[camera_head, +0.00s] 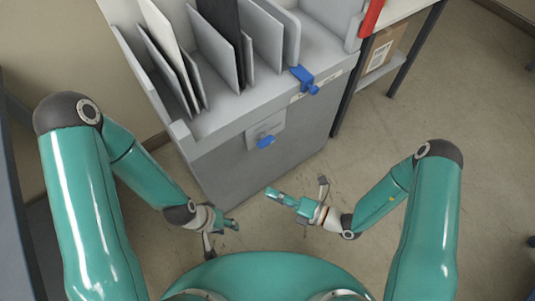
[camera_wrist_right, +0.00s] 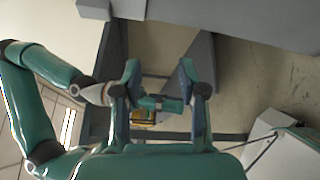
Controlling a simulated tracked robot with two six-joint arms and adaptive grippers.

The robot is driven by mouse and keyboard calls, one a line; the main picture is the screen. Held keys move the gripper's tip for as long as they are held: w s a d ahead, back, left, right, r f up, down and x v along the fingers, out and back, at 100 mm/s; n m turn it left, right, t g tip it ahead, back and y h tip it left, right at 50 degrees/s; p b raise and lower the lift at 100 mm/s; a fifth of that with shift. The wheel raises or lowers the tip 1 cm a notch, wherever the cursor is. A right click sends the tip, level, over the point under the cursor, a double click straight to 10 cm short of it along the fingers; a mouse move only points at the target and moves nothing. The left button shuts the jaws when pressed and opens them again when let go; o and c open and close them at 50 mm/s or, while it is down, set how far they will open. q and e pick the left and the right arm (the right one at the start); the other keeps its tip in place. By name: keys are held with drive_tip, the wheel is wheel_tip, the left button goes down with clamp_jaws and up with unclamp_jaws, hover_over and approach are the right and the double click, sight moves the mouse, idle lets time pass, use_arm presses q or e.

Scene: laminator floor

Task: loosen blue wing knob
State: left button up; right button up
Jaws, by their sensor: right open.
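Two blue parts show on the grey cabinet in the head view. One blue knob (camera_head: 265,141) sits on a small grey plate on the cabinet's front. A larger blue part with a lobed end (camera_head: 305,80) is at the top front edge; I cannot tell which is the wing knob. My right gripper (camera_head: 296,189) is open and empty, below and to the right of the front knob, apart from it. Its spread fingers also show in the right wrist view (camera_wrist_right: 160,78), with no blue knob between them. My left gripper (camera_head: 222,238) is open and empty, lower left of the knob.
The grey cabinet (camera_head: 270,165) holds several upright grey, white and black panels (camera_head: 215,45). At the upper right are a red bar (camera_head: 371,18) and a table with a cardboard box (camera_head: 380,48) beneath. The floor (camera_head: 440,110) on the right is clear.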

sight(266, 141)
drive_tip(key=w+d+f+m+t+h+b, duration=0.2)
drive_tip(key=w+d+f+m+t+h, duration=0.35)
drive_tip(key=w+d+m+t, duration=0.2)
drive_tip(key=shift+m, duration=0.45)
drive_tip(key=x, duration=0.8)
drive_tip(key=b+x, duration=0.1)
drive_tip(key=x, duration=0.8)
drive_tip(key=shift+s+a+f, duration=0.1)
drive_tip(key=shift+a+f, duration=0.05)
drive_tip(key=shift+a, duration=0.15)
use_arm(q)
wheel_tip(266, 141, down, 5)
drive_tip(key=shift+r, duration=0.1)
use_arm(e)
clamp_jaws()
drive_tip(key=shift+d, duration=0.2)
use_arm(q)
drive_tip(key=shift+s, duration=0.1)
use_arm(e)
drive_tip(key=shift+a, duration=0.1)
